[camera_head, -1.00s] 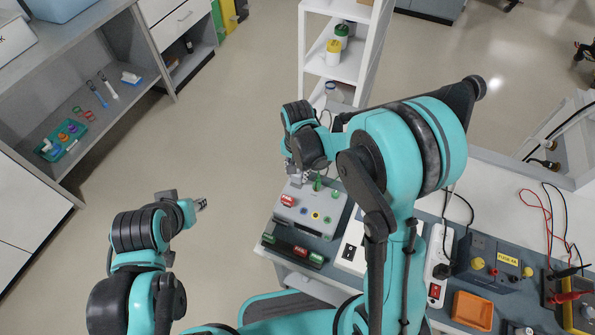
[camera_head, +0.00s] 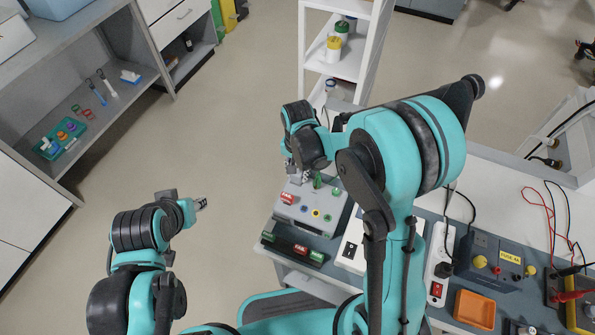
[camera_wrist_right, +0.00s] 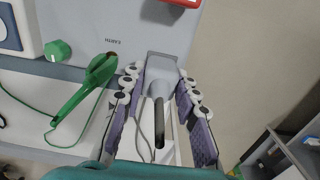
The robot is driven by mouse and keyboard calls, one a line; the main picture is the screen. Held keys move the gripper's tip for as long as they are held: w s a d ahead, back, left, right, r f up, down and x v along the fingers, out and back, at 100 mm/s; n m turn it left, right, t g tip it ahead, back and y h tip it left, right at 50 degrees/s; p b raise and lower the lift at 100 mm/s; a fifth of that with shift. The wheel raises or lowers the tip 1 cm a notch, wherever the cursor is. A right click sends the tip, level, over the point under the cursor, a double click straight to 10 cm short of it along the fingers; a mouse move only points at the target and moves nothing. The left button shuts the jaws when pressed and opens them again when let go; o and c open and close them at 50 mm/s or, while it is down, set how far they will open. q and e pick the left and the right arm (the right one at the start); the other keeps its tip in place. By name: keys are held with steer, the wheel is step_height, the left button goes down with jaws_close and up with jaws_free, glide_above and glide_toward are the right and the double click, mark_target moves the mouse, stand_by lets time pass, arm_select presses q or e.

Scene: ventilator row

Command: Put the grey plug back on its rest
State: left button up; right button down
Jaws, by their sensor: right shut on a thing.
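The grey plug (camera_wrist_right: 160,75) is between the fingers of my right gripper (camera_wrist_right: 158,88) in the right wrist view, with its dark cable end pointing toward the camera. The gripper is shut on it. The plug's far end meets or overlaps the edge of the grey unit marked EARTH (camera_wrist_right: 112,20); I cannot tell whether they touch. In the head view my right gripper (camera_head: 294,174) is at the far left corner of the grey unit, and the plug is too small to make out. My left gripper (camera_head: 201,203) is over open floor, its jaws too small to judge. I cannot make out the rest.
A green clip (camera_wrist_right: 85,93) with a green lead hangs beside the plug. A red FAIL tag (camera_head: 288,198) is on the unit. A dark rail with tags (camera_head: 292,248) lies along the bench's near edge. A white shelf (camera_head: 343,65) stands behind. The floor at left is clear.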

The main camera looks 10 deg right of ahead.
steer(key=c, duration=1.1)
jaws_free()
steer(key=shift+o, duration=0.2)
step_height(320, 180, up, 12)
steer(key=shift+r, duration=0.1)
steer(key=s+d+r+n+t, duration=0.1)
steer(key=s+d+n+t, duration=0.2)
steer(key=s, duration=0.4)
steer(key=s+d+r+n+t, duration=0.2)
steer(key=s+d+n+t, duration=0.1)
steer(key=s+d+t, duration=0.1)
steer(key=s+d, duration=0.1)
steer(key=s, duration=0.1)
steer(key=shift+s+r+n, duration=0.15)
steer(key=shift+s+n, duration=0.2)
steer(key=shift+n, duration=0.05)
